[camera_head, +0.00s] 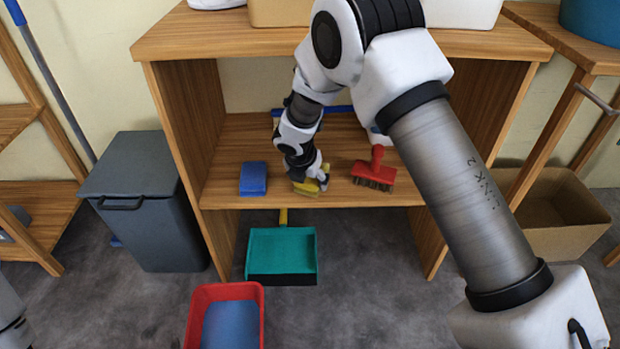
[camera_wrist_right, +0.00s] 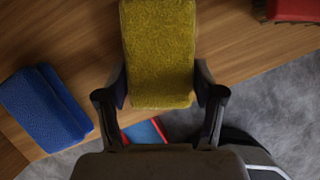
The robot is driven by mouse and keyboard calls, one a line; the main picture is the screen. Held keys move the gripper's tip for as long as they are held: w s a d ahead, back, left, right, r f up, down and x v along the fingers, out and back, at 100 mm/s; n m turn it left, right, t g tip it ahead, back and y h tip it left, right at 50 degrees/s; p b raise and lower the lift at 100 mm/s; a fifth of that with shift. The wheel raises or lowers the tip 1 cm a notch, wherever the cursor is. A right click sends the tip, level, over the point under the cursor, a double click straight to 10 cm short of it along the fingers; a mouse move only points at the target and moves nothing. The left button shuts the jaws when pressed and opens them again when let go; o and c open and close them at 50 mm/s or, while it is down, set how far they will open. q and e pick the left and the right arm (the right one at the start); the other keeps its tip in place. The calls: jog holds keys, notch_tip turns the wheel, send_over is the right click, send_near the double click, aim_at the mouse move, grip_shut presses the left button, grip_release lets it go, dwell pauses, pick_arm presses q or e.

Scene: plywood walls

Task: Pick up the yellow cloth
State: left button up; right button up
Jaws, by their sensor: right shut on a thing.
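The yellow cloth (camera_head: 307,189) is at the front of the shelf board inside the wooden unit. In the right wrist view the yellow cloth (camera_wrist_right: 158,50) looks like a folded, fuzzy block between the two fingers. My right gripper (camera_head: 312,183) is shut on its near end, and the wrist view shows the right gripper (camera_wrist_right: 160,98) with one finger against each side. I cannot tell whether the cloth is clear of the board. My left gripper is out of view.
A blue folded cloth (camera_head: 253,179) lies left on the shelf board (camera_head: 225,198), and a red brush (camera_head: 374,172) lies right. Below are a teal dustpan (camera_head: 281,250) and a red tub (camera_head: 256,292). A grey bin (camera_head: 147,205) stands left and a cardboard box (camera_head: 560,240) right.

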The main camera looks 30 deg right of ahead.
jog(key=shift+r+p, duration=0.3)
jog(key=shift+r, duration=0.25)
notch_tip(320, 180, up, 3)
jog(key=shift+f+p, duration=0.2)
jog(key=shift+p, duration=0.8)
jog(key=s+a+r+b, duration=0.1)
jog(key=s+a+b, duration=0.1)
jog(key=s, duration=1.4)
jog(key=shift+b, duration=0.8)
